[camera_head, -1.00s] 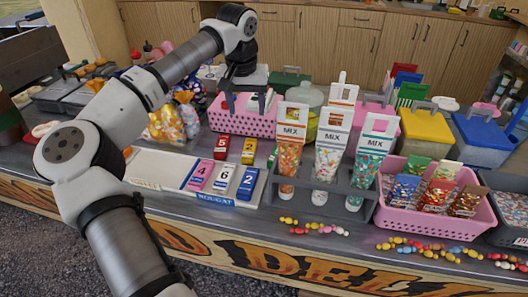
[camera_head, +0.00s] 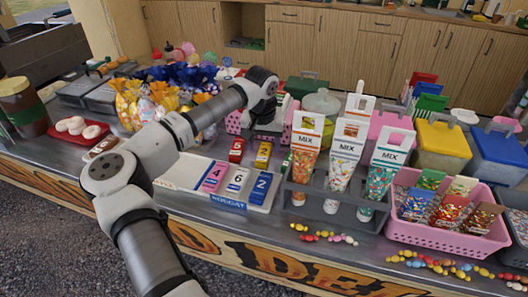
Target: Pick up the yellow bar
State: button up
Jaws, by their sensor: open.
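The yellow bar (camera_head: 263,154), marked with a number, lies in the back row of the white tray (camera_head: 184,172) labelled NOUGAT. A red bar (camera_head: 236,150) is to its left and a green bar (camera_head: 286,161), partly hidden by the bag rack, to its right. Pink (camera_head: 215,176), white (camera_head: 238,180) and blue (camera_head: 261,187) bars form the front row. My gripper (camera_head: 265,128) is open and points down, just above and behind the yellow bar in the picture. Its fingertips are small and dark, and I see no contact with the bar.
A grey rack (camera_head: 327,203) with several tall MIX bags stands close on the right. A pink basket (camera_head: 233,123) is behind my gripper. Wrapped sweet bags (camera_head: 130,103) stand to the left. A pink basket of packets (camera_head: 437,236) and loose sweets are farther right.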

jog(key=shift+w+f, duration=0.15)
jog(key=shift+f, duration=1)
jog(key=c, duration=1.1)
